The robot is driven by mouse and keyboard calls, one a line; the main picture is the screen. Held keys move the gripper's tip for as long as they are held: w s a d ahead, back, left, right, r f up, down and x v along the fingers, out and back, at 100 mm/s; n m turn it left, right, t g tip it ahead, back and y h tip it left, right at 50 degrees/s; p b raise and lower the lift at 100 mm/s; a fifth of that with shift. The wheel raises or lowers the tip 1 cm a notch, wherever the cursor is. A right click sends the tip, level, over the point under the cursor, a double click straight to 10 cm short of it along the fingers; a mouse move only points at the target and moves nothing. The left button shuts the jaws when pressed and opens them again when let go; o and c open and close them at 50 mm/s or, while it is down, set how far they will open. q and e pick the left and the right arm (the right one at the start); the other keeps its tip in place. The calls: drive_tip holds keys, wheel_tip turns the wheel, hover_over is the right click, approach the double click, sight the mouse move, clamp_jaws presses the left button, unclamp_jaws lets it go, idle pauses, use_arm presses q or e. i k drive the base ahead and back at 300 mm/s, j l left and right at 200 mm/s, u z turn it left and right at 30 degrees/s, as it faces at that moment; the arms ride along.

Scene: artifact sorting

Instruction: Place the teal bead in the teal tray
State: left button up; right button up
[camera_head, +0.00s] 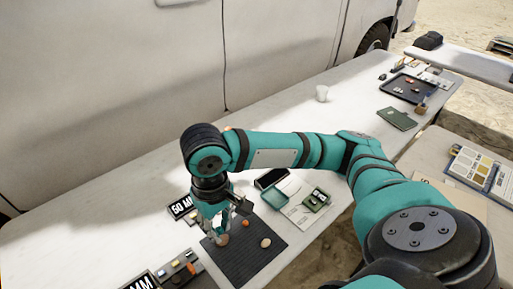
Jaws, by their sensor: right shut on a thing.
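My right gripper (212,228) points down over the dark ribbed mat (255,262). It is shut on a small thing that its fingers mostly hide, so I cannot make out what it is. I cannot pick out the teal bead apart from the teal fingers. My left gripper is not in view.
An orange bead (246,223), a pale oval piece (265,243) and a brownish piece (222,239) lie on the mat close to the gripper. A green box (316,200) stands right of the tray.

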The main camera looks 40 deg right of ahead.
sight(273, 197)
drive_tip(key=l+u, duration=0.1)
drive_tip(key=l, duration=0.4)
drive_tip(key=k+l+u, duration=0.1)
drive_tip(key=l, duration=0.35)
drive_tip(key=l+u, duration=0.1)
drive_tip(key=l, duration=0.35)
drive_tip(key=k+l+u, duration=0.1)
drive_tip(key=l, duration=0.35)
drive_tip(key=k+l+u, duration=0.1)
drive_tip(key=l, duration=0.35)
drive_tip(key=k+l, duration=0.05)
